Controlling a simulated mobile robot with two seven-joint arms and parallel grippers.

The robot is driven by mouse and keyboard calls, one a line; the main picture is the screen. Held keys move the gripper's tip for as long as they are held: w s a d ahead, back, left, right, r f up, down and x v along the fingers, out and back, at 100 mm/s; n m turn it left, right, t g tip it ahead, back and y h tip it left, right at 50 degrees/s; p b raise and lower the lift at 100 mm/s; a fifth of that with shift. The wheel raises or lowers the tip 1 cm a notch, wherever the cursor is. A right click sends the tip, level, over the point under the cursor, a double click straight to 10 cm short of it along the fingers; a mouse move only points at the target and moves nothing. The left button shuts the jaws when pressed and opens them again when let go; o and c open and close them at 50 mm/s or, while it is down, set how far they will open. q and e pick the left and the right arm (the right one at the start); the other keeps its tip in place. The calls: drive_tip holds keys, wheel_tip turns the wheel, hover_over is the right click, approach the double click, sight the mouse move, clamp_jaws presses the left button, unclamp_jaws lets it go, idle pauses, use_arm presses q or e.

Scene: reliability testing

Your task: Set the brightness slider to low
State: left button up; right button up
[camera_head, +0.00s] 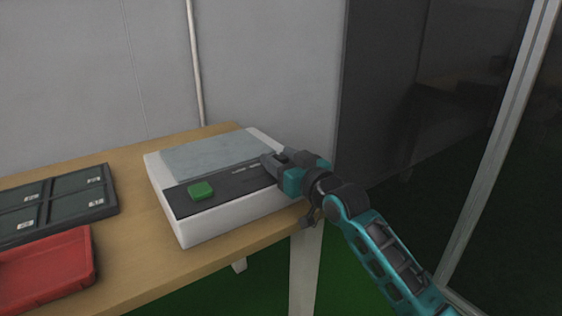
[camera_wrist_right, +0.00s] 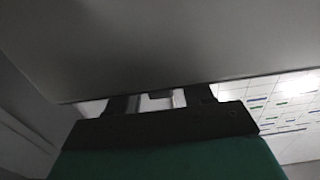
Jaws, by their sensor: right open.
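A white device (camera_head: 185,226) with a grey screen (camera_head: 215,152) and a dark control panel (camera_head: 228,190) sits at the right end of the wooden table. A green button (camera_head: 201,190) is on the left of the panel. Small light marks (camera_head: 246,168) show near the panel's right end. My right gripper (camera_head: 270,161) is at the panel's right end and covers part of it; the slider cannot be made out there. In the right wrist view the open fingers (camera_wrist_right: 160,103) stand apart below a large grey surface (camera_wrist_right: 160,45). Contact cannot be told. My left gripper is not in view.
A red tray (camera_head: 93,268) and a dark compartmented tray (camera_head: 112,200) with labels lie on the table (camera_head: 140,262) to the left. A grey wall stands behind, a dark cabinet or panel (camera_head: 385,90) to the right. Bare table lies between the trays and the device.

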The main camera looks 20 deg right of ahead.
drive_tip(key=shift+c, duration=0.3)
clamp_jaws()
idle(0.4)
